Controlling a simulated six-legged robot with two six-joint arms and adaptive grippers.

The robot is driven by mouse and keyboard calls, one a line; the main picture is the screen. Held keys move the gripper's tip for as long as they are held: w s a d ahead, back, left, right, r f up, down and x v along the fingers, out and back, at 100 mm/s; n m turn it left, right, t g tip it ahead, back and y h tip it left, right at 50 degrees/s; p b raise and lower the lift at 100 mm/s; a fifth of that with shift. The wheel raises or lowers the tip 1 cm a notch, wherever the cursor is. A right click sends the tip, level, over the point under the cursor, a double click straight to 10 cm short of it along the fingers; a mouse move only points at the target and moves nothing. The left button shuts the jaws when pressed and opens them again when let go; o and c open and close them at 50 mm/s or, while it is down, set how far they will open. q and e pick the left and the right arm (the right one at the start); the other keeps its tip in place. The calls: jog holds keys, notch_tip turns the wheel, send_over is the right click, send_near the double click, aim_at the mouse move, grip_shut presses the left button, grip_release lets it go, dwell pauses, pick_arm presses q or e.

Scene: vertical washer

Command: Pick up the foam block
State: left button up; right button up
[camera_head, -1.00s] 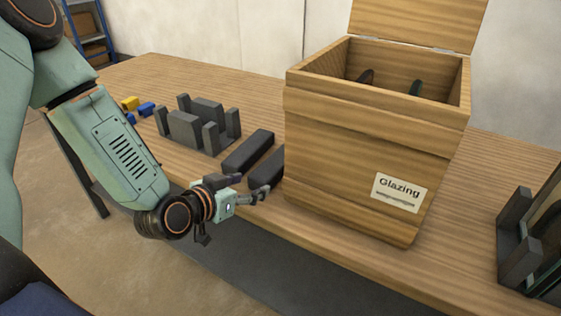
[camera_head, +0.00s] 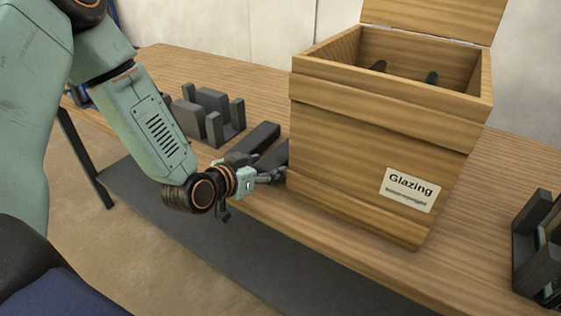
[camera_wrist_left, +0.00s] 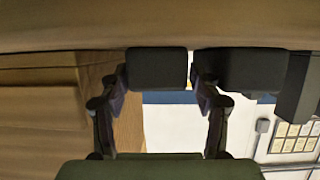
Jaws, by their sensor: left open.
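Two long dark grey foam blocks lie side by side on the table, left of the wooden crate; the farther block (camera_head: 256,137) shows more, and the nearer block (camera_head: 277,155) is partly hidden by my gripper. My left gripper (camera_head: 268,172) is at the near ends of the blocks, low by the table's front edge. In the left wrist view my left gripper (camera_wrist_left: 160,85) is open, with one dark block (camera_wrist_left: 157,68) between its fingertips and the other block (camera_wrist_left: 238,70) just right of the right finger. I cannot tell whether the fingers touch the block.
The wooden crate (camera_head: 365,150), labelled Glazing, stands open close right of the blocks. A dark grey slotted rack (camera_head: 210,115) stands behind left. Another dark holder (camera_head: 535,240) is at the right edge. Bare table (camera_head: 480,215) lies right of the crate.

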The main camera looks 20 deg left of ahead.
aim_at(276, 164)
pick_arm(q)
jog(key=w, duration=0.1)
jog(key=w+d+f+b, duration=0.1)
jog(key=w, duration=0.1)
jog(key=shift+d, duration=0.3)
jog(key=shift+a+f, duration=0.1)
jog(key=shift+a, duration=0.3)
jog(key=shift+d, duration=0.3)
jog(key=c, duration=0.4)
jog(key=shift+a, duration=0.2)
jog(key=c, duration=0.3)
